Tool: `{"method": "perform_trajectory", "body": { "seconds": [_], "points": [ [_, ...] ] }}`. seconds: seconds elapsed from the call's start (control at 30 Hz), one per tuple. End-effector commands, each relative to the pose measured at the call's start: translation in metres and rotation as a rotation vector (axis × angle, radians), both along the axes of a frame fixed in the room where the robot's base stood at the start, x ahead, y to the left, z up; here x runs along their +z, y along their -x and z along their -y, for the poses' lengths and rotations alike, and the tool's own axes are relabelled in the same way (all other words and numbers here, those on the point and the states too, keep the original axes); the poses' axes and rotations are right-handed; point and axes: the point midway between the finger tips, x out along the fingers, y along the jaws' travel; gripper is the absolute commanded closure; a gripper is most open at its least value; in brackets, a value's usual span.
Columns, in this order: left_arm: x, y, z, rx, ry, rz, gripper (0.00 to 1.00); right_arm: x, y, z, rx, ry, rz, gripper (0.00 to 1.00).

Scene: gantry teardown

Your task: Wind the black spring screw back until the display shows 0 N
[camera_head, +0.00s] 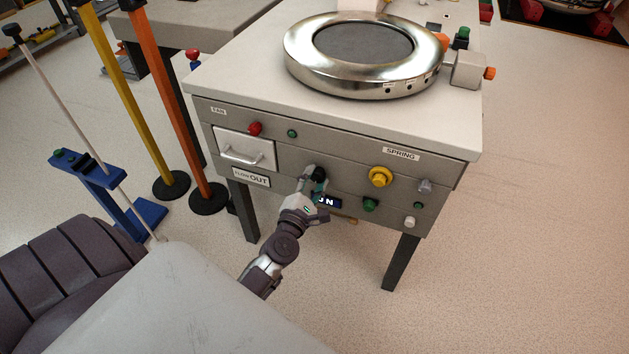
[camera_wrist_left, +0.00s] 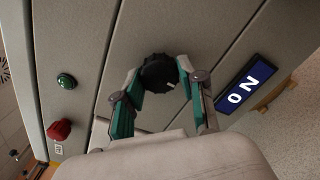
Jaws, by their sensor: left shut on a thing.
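The black spring screw (camera_head: 319,173) is a ribbed round knob on the front of the grey cabinet. In the left wrist view the black screw (camera_wrist_left: 158,73) shows a white mark on its lower right face. My left gripper (camera_head: 313,182) is shut on it, with the green-and-grey fingertips (camera_wrist_left: 158,76) on either side of the knob. The blue display (camera_head: 326,201) is partly covered by my gripper in the head view. In the left wrist view the display (camera_wrist_left: 245,84) appears turned and reads 0 N. My right gripper is not in view.
A metal ring (camera_head: 302,70) sits on top. Yellow (camera_head: 130,90) and orange posts (camera_head: 170,100) stand left; floor is clear at right.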

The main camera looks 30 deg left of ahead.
Motion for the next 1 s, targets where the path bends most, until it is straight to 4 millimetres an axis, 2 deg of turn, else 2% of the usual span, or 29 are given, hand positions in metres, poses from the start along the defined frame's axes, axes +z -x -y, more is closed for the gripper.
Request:
{"method": "perform_trajectory", "body": {
  "seconds": [0.23,0.67,0.7,0.8,1.0],
  "points": [
    [-0.0019,0.0008,0.0002,0.000,0.051,0.009,0.95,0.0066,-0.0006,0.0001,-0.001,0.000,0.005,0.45],
    [-0.0018,0.0008,0.0003,0.000,0.059,0.010,0.95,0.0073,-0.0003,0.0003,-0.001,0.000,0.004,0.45],
    [-0.0018,0.0008,0.0003,0.000,0.059,0.010,0.53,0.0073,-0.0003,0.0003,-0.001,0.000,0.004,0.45],
    [-0.0016,0.0007,0.0002,0.000,0.058,0.011,0.37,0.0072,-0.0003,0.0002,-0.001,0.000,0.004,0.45],
    [-0.0008,0.0003,0.0001,0.000,0.056,0.012,0.35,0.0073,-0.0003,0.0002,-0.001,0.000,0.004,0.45]
  ]
}}
